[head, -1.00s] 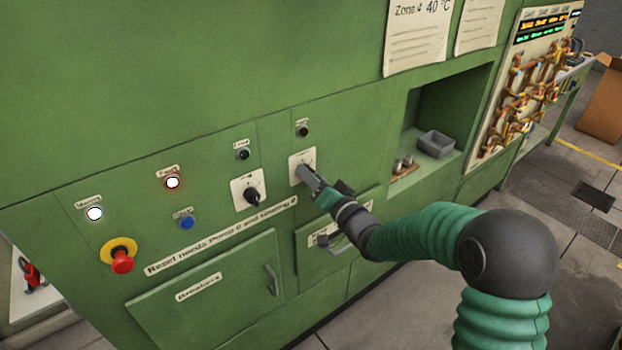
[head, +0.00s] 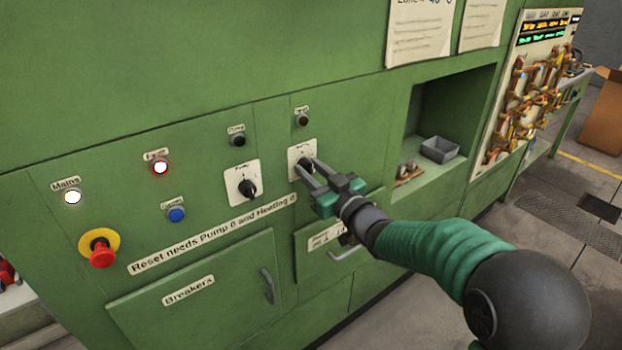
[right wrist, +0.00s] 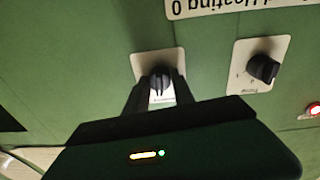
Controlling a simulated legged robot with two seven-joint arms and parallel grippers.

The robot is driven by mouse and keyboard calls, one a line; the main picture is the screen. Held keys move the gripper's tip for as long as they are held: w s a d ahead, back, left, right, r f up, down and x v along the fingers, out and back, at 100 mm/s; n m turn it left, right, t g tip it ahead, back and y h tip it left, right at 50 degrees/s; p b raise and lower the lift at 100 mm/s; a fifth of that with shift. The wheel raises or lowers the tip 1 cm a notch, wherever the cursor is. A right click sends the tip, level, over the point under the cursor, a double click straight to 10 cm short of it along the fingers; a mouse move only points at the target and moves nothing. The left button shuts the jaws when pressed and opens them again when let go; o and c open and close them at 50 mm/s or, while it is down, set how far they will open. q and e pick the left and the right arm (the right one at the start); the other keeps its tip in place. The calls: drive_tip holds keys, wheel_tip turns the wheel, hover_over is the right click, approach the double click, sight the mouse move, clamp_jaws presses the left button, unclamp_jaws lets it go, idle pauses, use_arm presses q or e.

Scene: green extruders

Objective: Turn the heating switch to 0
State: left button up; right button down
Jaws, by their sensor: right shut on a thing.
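The heating switch (head: 301,155) is a black knob on a pale plate, right of the similar pump switch (head: 246,187) on the green cabinet. My right gripper (head: 307,167) is at the heating switch, its two fingers on either side of the knob. In the right wrist view the knob (right wrist: 161,79) sits between the fingertips, and the gripper is shut on it. The pump switch (right wrist: 262,68) is apart from the fingers. The fingers partly hide the plate, and the heating switch's setting cannot be read. My left gripper is not in view.
A label (head: 213,234) reads "Reset needs Pump 0 and Heating 0". At left are a lit white lamp (head: 73,197), a lit red-rimmed lamp (head: 160,167), a blue button (head: 176,215) and a red emergency knob (head: 102,254). A grey bin (head: 439,150) stands in the recess.

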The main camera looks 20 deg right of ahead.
drive_tip(key=shift+f+n+b, duration=0.35)
drive_tip(key=shift+f+n, duration=0.1)
drive_tip(key=shift+n, duration=0.15)
drive_tip(key=c, duration=1.3)
unclamp_jaws()
drive_tip(key=shift+o, duration=1.2)
drive_tip(key=shift+r, duration=0.2)
drive_tip(key=shift+r, duration=0.1)
